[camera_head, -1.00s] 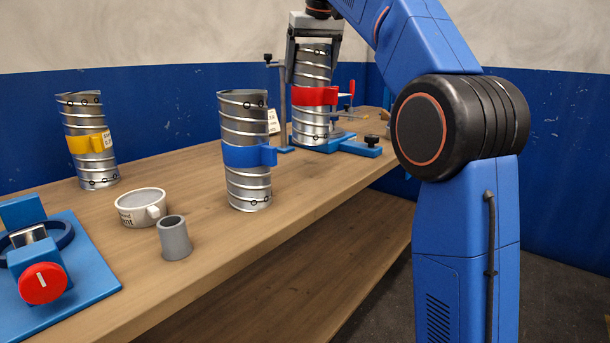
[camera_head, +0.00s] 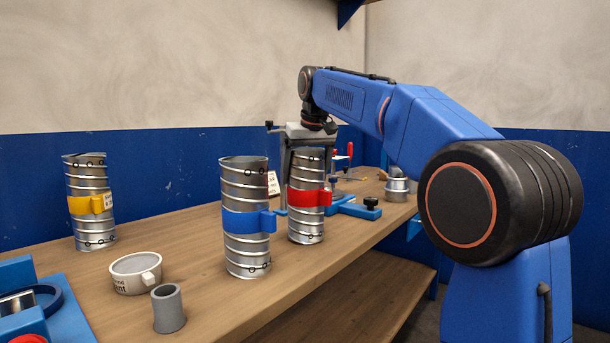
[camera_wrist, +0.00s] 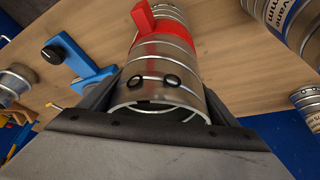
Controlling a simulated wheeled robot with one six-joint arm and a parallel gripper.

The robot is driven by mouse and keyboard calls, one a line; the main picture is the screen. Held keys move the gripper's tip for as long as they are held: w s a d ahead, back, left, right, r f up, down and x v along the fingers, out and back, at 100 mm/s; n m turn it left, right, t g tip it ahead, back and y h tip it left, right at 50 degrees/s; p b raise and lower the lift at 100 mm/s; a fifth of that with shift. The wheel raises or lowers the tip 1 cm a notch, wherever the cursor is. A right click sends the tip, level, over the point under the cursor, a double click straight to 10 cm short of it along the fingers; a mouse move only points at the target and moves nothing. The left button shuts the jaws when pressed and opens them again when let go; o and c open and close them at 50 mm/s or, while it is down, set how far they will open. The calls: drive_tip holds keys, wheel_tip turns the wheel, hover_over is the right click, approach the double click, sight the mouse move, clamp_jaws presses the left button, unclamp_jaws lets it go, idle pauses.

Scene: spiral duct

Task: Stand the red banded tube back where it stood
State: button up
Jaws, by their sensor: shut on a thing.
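The red banded tube (camera_head: 306,222) is a ribbed silver spiral duct with a red band and side tab. It is upright at the right of the blue banded tube (camera_head: 245,187) and a little farther back. My gripper (camera_head: 306,165) is shut on its upper end from above, one finger on each side. In the wrist view, the tube (camera_wrist: 163,75) runs away between the fingers of my gripper (camera_wrist: 160,105), its open rim toward the camera. I cannot tell whether its foot touches the bench (camera_head: 200,290).
The yellow banded tube (camera_head: 89,226) stands far left. The blue clamp stand (camera_head: 352,209) is behind right, with metal pieces (camera_head: 397,186) beyond. Bare wood lies between the yellow and blue banded tubes.

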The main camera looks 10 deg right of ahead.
drive_tip(key=shift+f, duration=0.25)
drive_tip(key=o, duration=2)
drive_tip(key=v, duration=1.2)
drive_tip(key=shift+s+d, duration=0.1)
drive_tip(key=shift+s, duration=0.05)
drive_tip(key=s+d+f, duration=0.3)
drive_tip(key=s+f, duration=1.6)
drive_tip(key=f, duration=0.3)
drive_tip(key=s+d+f+m, duration=0.1)
drive_tip(key=s+d+f, duration=0.2)
drive_tip(key=s+f, duration=1.7)
wheel_tip(320, 180, down, 2)
drive_tip(key=shift+s+d+f, duration=0.15)
drive_tip(key=shift+s+d, duration=0.05)
drive_tip(key=shift+d, duration=0.1)
